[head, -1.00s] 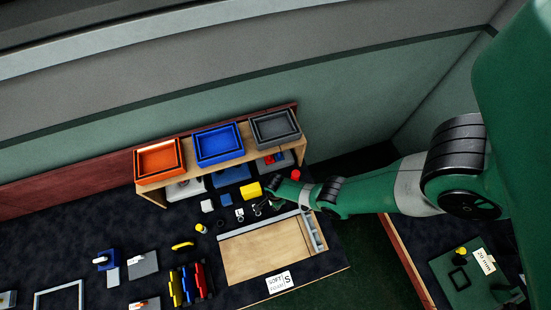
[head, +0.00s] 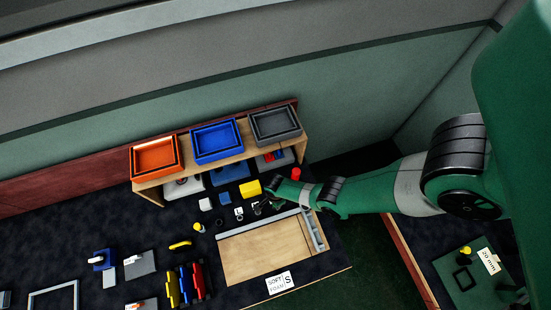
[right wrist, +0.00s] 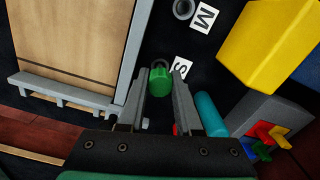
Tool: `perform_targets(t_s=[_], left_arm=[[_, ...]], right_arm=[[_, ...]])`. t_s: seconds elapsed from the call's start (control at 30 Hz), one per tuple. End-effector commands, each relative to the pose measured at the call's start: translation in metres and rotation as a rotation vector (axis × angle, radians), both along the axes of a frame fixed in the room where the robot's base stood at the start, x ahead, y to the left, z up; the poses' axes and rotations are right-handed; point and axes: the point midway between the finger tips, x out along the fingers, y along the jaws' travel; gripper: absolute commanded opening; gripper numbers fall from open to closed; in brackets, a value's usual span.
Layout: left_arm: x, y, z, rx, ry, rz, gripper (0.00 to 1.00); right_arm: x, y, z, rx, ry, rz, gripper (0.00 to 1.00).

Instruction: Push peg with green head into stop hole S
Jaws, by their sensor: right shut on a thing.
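My right gripper (right wrist: 164,80) is shut on the peg with green head (right wrist: 160,84), whose round green top shows between the fingertips in the right wrist view. The peg's shaft is hidden under the head. A grey ring of stop hole S (right wrist: 159,63) shows just beyond the head, beside the white S label (right wrist: 182,68). I cannot tell how deep the peg sits in the hole. In the head view my right gripper (head: 263,205) is low over the table, by the yellow block; the peg is too small to make out there. My left gripper is not in view.
A yellow block (right wrist: 272,40), a cyan cylinder (right wrist: 211,114) and a grey box with coloured parts (right wrist: 265,128) lie right of the gripper. Another ring (right wrist: 184,9) has an M label (right wrist: 204,16). A wooden board with a grey rim (right wrist: 68,84) lies left.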

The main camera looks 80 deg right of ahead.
Motion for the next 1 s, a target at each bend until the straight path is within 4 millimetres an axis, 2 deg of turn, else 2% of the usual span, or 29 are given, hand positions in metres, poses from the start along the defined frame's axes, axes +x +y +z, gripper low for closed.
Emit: perform_targets(t_s=[0.17, 0.2, 0.37, 0.4, 0.77, 0.87, 1.0], left_arm=[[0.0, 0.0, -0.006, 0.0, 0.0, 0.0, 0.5], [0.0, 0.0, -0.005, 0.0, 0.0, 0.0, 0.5], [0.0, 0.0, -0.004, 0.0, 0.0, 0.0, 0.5], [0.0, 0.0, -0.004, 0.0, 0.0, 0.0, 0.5], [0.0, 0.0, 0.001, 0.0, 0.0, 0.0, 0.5], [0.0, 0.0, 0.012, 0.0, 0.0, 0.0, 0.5], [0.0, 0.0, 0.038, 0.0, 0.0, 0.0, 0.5]], right_arm=[[0.0, 0.0, -0.006, 0.0, 0.0, 0.0, 0.0], [0.0, 0.0, -0.005, 0.0, 0.0, 0.0, 0.37], [0.0, 0.0, -0.004, 0.0, 0.0, 0.0, 0.65], [0.0, 0.0, -0.004, 0.0, 0.0, 0.0, 0.68], [0.0, 0.0, 0.001, 0.0, 0.0, 0.0, 0.68], [0.0, 0.0, 0.012, 0.0, 0.0, 0.0, 0.68], [0.0, 0.0, 0.038, 0.0, 0.0, 0.0, 0.68]])
